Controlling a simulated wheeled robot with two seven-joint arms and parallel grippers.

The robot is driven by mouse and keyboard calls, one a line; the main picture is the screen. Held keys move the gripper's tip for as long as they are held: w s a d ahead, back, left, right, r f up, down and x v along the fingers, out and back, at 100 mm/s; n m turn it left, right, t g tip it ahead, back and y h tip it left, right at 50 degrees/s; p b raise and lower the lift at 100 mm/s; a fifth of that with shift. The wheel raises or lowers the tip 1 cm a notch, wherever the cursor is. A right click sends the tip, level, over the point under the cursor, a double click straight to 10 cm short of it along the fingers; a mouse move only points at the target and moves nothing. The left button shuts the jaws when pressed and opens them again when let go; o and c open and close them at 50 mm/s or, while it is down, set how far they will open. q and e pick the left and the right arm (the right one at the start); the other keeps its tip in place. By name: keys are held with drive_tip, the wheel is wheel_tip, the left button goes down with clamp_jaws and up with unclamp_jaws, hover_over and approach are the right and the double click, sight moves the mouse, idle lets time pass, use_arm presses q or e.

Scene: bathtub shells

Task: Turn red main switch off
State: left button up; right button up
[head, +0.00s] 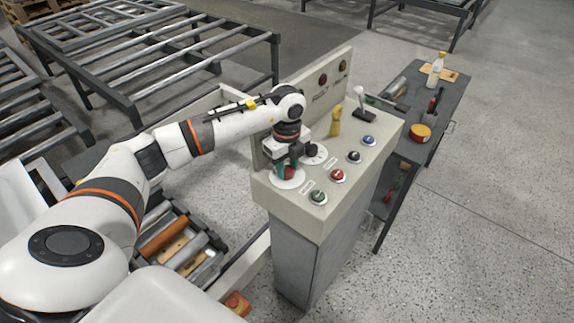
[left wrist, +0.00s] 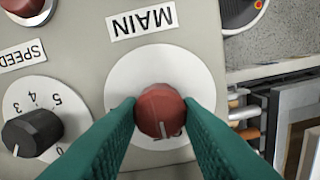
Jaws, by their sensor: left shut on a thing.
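The red main switch (left wrist: 161,111) is a round knob on a white disc under a label reading MAIN. In the left wrist view a white pointer mark on the knob faces the bottom of the picture. My left gripper (head: 287,166) reaches down over the panel's near left corner. Its two green fingers stand on either side of the red knob and are shut on it. In the head view the knob (head: 289,173) is partly hidden by the fingers. My right gripper is not in view.
A black speed knob (left wrist: 32,131) sits beside the main switch.

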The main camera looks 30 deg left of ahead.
sight(287, 169)
use_arm(q)
drive_tip(key=shift+w+r, duration=0.1)
drive_tip(key=o, duration=1)
wheel_tip(287, 169, up, 12)
drive_tip(key=b, duration=0.2)
drive_tip(key=shift+b, duration=0.35)
